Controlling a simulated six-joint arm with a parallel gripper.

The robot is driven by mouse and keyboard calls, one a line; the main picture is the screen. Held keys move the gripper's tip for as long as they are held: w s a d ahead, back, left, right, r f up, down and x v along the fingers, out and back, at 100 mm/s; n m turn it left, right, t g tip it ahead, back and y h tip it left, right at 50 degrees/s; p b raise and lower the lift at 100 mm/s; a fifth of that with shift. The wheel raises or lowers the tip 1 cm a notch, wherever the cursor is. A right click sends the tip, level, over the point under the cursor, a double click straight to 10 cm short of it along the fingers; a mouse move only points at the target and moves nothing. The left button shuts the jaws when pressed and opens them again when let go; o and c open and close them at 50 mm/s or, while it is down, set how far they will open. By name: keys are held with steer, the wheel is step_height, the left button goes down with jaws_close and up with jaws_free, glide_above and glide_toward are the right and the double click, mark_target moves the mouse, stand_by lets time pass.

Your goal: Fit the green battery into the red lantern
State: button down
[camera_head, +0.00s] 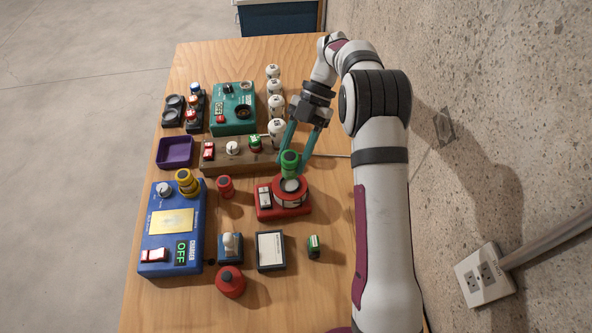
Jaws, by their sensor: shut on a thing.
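My gripper (294,162) has long teal fingers reaching down, shut on the green battery (290,160). The battery is a short green cylinder with a darker top, held about upright. It appears over the round top of the red lantern (266,213). I cannot tell from this angle whether the battery touches the lantern or is just above it. The lantern has a red base with a white and dark switch on its left and a round, red-rimmed part on its right. The battery hides part of the lantern's top.
A wooden block with switches (222,168) stands just behind the lantern. A red cylinder (225,186) is to its left, beside the blue charger (158,222) with a yellow cylinder (187,182). A framed card (270,250) and small green-fronted item (313,246) lie in front. A teal box (226,122) stands farther back.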

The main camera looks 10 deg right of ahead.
mark_target(292, 168)
steer(key=shift+w+f+m, duration=0.15)
steer(key=shift+m, duration=0.15)
steer(key=shift+a+f, duration=0.1)
steer(key=shift+f, duration=2.6)
steer(key=shift+f, duration=0.1)
steer(key=shift+r, duration=0.65)
steer(key=shift+f, duration=0.8)
steer(key=shift+r, duration=0.1)
steer(key=shift+r, duration=0.7)
